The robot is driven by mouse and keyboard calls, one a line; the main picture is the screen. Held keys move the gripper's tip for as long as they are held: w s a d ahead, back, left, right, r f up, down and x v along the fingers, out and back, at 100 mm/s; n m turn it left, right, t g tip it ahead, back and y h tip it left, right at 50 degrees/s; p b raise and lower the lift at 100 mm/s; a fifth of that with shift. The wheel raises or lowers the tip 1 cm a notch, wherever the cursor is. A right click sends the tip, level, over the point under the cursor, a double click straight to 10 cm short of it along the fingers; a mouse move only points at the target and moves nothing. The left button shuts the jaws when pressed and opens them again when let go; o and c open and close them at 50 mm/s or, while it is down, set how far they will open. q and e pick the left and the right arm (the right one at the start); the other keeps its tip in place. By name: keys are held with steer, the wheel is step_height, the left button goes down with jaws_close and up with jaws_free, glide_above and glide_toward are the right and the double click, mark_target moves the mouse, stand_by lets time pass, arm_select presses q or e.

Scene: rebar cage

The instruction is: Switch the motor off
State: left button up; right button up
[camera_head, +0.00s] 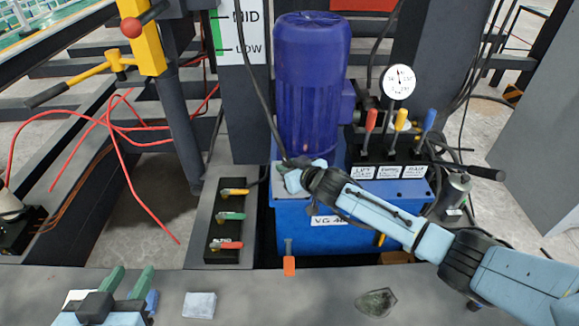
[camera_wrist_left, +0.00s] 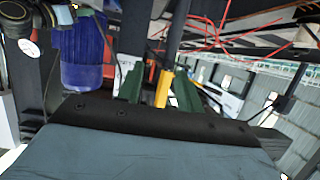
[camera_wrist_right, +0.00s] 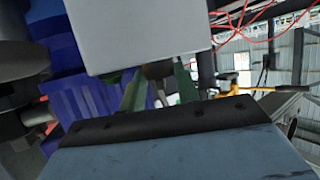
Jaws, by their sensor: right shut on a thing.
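The blue motor (camera_head: 312,85) stands upright on the blue power unit (camera_head: 300,235), and it also shows in the left wrist view (camera_wrist_left: 85,55) and the right wrist view (camera_wrist_right: 80,110). My right arm crosses in front of the unit. My right gripper (camera_wrist_right: 158,85) is at the motor's lower front left and is shut on a small greyish part (camera_wrist_right: 156,72). My own wrist hides most of that contact in the head view, so I cannot tell what the part is. My left gripper (camera_head: 128,282) is open and empty above the front ledge, far from the motor.
A pressure gauge (camera_head: 399,82) and red, yellow and blue levers (camera_head: 400,120) stand right of the motor. A valve panel (camera_head: 228,222) with coloured handles is left. A yellow post (camera_head: 143,40) and red hoses (camera_head: 125,130) are further left. The front ledge (camera_head: 270,300) holds small items.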

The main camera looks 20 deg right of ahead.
steer(key=shift+a+r+n+g+y+p, duration=0.15)
steer(key=shift+n+g+y+p, duration=0.25)
steer(key=shift+n+y+p, duration=0.65)
steer(key=shift+n+y, duration=0.25)
steer(key=shift+y, duration=0.1)
arm_select(q)
steer(key=s+a+f+g+y, duration=0.2)
steer(key=s+a+f+g, duration=0.1)
steer(key=s+f+g, duration=0.2)
steer(key=shift+f, duration=0.65)
arm_select(e)
steer(key=shift+g, duration=0.3)
arm_select(q)
steer(key=shift+s, duration=0.1)
arm_select(e)
steer(key=o, duration=1)
steer(key=shift+c, duration=0.2)
steer(key=shift+d, duration=0.25)
